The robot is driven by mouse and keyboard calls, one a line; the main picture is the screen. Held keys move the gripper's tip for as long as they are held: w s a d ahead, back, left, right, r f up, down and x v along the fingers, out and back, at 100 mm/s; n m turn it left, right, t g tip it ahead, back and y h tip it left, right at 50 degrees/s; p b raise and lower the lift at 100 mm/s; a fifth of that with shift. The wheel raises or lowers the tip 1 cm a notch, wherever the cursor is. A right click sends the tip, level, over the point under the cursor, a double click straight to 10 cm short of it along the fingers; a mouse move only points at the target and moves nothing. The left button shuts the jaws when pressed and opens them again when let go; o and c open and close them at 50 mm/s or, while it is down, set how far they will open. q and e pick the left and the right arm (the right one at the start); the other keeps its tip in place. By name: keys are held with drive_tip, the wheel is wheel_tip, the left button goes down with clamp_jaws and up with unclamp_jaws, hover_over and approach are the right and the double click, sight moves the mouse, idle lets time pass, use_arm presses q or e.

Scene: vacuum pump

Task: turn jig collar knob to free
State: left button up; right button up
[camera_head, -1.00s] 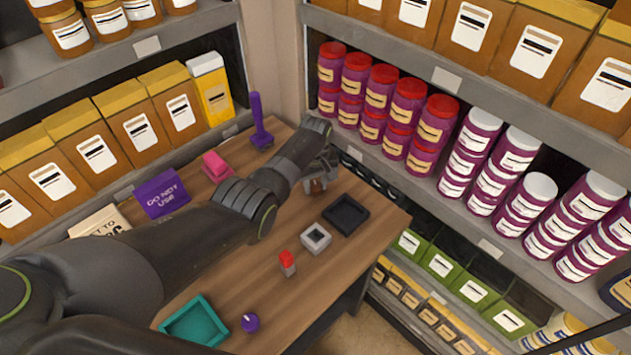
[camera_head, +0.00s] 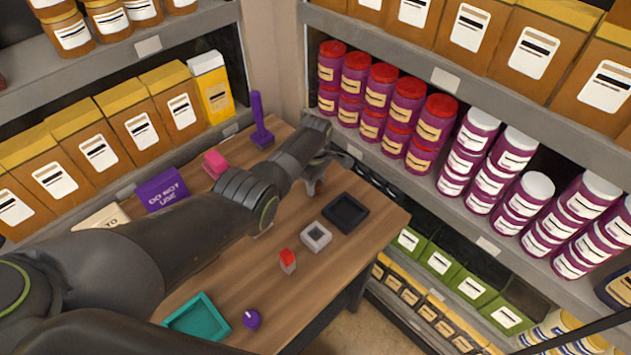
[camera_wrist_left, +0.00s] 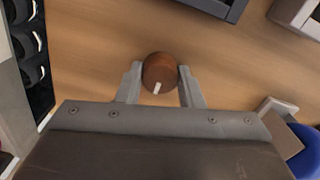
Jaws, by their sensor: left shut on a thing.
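A round brown knob (camera_wrist_left: 160,70) with a short white mark sits between the fingertips of my left gripper (camera_wrist_left: 160,88) in the left wrist view. The fingers touch it from both sides. The white mark points toward the gripper body, slightly left of straight down in the picture. In the head view the left gripper (camera_head: 316,184) is low over the far right part of the wooden table (camera_head: 345,260), and my arm mostly hides it and the knob. What lies under the knob cannot be made out. My right gripper is not in view.
A black tray (camera_head: 345,213), grey square frame (camera_head: 315,237) and red-topped block (camera_head: 287,261) stand nearby. A purple upright handle (camera_head: 260,122) and pink block (camera_head: 215,164) stand farther back. A teal tray (camera_head: 197,320) and purple knob (camera_head: 251,319) lie at the front. Stocked shelves border the table.

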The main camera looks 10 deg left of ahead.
sight(316, 184)
use_arm(q)
drive_tip(key=shift+w, duration=0.1)
idle(0.3)
drive_tip(key=o, duration=1)
drive_tip(key=shift+c, duration=0.2)
drive_tip(key=shift+r, duration=0.5)
wheel_tip(316, 184, up, 5)
drive_tip(key=shift+f+p, duration=0.15)
drive_tip(key=shift+p, duration=0.65)
wheel_tip(316, 184, up, 12)
drive_tip(key=b, duration=0.2)
drive_tip(key=shift+f, duration=0.2)
